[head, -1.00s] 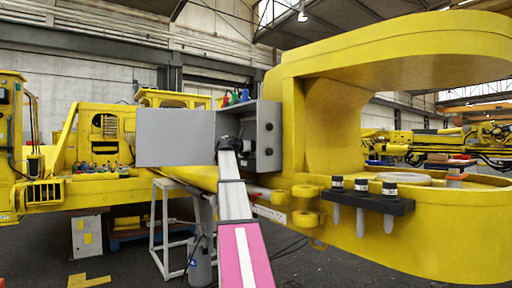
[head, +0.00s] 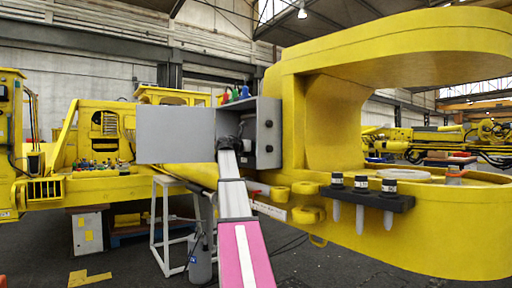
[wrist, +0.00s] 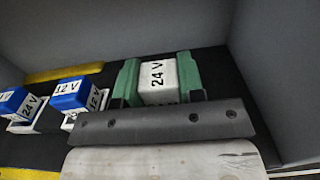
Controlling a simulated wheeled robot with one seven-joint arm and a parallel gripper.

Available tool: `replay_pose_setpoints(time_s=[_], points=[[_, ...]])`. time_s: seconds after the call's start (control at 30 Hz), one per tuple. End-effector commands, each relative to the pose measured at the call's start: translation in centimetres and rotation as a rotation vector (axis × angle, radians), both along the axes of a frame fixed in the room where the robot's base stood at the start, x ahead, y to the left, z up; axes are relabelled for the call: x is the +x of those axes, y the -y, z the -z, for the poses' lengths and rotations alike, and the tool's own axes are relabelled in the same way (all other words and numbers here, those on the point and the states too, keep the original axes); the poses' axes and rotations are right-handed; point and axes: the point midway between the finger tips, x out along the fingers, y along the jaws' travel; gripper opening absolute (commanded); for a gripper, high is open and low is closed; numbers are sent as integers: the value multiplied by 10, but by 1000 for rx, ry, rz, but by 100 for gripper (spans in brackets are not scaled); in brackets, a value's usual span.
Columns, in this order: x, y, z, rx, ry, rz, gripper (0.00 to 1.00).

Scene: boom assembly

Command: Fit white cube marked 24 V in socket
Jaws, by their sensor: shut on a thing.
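The white cube (wrist: 158,82) marked 24 V sits between the green fingers of my gripper (wrist: 157,75) in the wrist view, and the gripper is shut on it. The label faces the camera and reads sideways. The cube is over a dark surface inside the grey box (head: 268,130). Its underside and any socket below it are hidden, so I cannot tell whether it is seated. In the head view my gripper (head: 229,144) reaches into the box opening, and its fingers and the cube cannot be made out.
Two blue cubes stand in pale holders left of my gripper: one marked 12 V (wrist: 75,93) and one marked 24 V (wrist: 14,101). Grey box walls (wrist: 280,60) rise close on the right. The open door (head: 175,135) extends left. Coloured bottles (head: 235,94) stand on top.

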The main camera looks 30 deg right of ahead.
Motion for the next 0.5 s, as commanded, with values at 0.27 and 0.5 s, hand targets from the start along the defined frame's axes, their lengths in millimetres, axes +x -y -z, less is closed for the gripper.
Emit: replay_pose_setpoints(time_s=[0.27, 0.5], points=[[-1, 0, 5, 9, 0, 1, 65], [-2, -2, 6, 11, 0, 1, 65]])
